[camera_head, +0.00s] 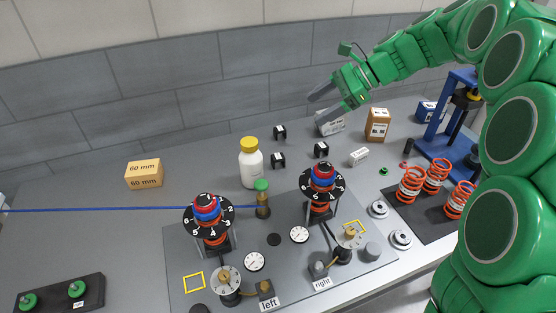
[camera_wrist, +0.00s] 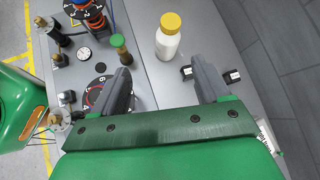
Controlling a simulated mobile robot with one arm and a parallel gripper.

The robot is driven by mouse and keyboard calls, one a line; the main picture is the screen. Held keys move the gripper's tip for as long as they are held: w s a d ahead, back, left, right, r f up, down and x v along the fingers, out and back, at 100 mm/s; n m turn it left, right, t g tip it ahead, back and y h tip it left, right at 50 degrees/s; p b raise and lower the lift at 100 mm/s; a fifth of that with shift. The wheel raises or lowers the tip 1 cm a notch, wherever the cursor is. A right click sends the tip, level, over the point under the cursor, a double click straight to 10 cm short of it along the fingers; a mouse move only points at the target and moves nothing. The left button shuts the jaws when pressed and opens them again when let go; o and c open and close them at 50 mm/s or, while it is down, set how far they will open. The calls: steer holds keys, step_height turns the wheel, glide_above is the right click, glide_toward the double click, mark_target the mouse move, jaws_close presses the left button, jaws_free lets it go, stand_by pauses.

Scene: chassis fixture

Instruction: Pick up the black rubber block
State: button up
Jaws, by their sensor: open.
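Three small black blocks with pale marks stand on the grey table: a back one (camera_head: 280,132), a front one (camera_head: 278,159) and a right one (camera_head: 321,149). I cannot tell which is rubber. My gripper (camera_head: 325,105) is open and empty, above and behind the blocks, touching none of them. In the wrist view my gripper (camera_wrist: 160,72) has its fingers wide apart. One black block (camera_wrist: 187,73) shows just left of the right finger and another (camera_wrist: 232,75) just right of it. The third block is not seen there.
A white bottle with a yellow cap (camera_head: 251,165) stands left of the blocks; it also shows in the wrist view (camera_wrist: 168,42). Boxes (camera_head: 377,125) stand at right. A fixture plate with dials (camera_head: 275,270) lies in front. A grey wall (camera_head: 150,100) rises behind.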

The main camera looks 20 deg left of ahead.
steer(key=w+a+f+m+y, duration=0.2)
steer(key=w+a+f+m, duration=0.1)
steer(key=w+a, duration=0.4)
glide_toward(279, 156)
steer(key=shift+s+a+f+g, duration=0.15)
steer(key=shift+a+f, duration=0.2)
steer(key=shift+a, duration=0.2)
steer(key=shift+w+a+f+g, duration=0.1)
steer(key=shift+a+f+g, duration=0.05)
steer(key=shift+a+f, duration=0.35)
steer(key=shift+s+a+f, duration=0.25)
steer(key=shift+a, duration=0.25)
steer(key=shift+x, duration=3.3)
steer(key=shift+s+r, duration=0.1)
steer(key=shift+s, duration=0.05)
steer(key=c, duration=1.1)
